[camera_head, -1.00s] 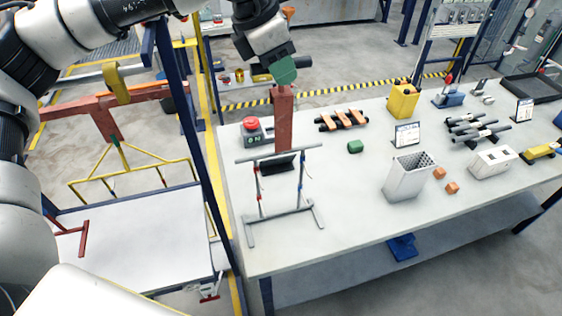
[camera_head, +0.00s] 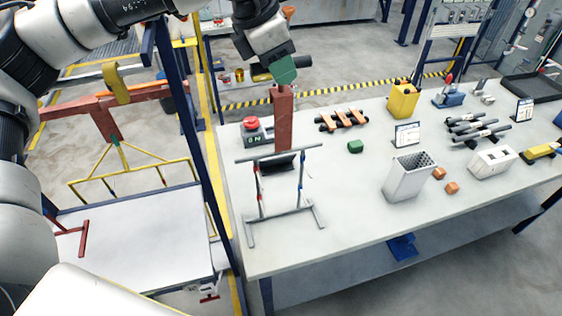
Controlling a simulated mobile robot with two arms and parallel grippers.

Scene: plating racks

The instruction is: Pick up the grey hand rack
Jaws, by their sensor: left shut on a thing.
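The grey hand rack (camera_head: 279,154) appears as a thin grey frame at the near left of the table, its two uprights standing on long grey feet. A red-brown post (camera_head: 283,120) with a green top (camera_head: 284,71) rises behind its top bar; the join between post and frame is hidden. My left gripper (camera_head: 281,73) is at the green top and shut on it, pointing down from above. The fingertips are partly hidden. My right gripper is not in view.
A red button box (camera_head: 251,128) stands just behind the frame. A yellow rack (camera_head: 135,173) hangs at the left. The table front is clear.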

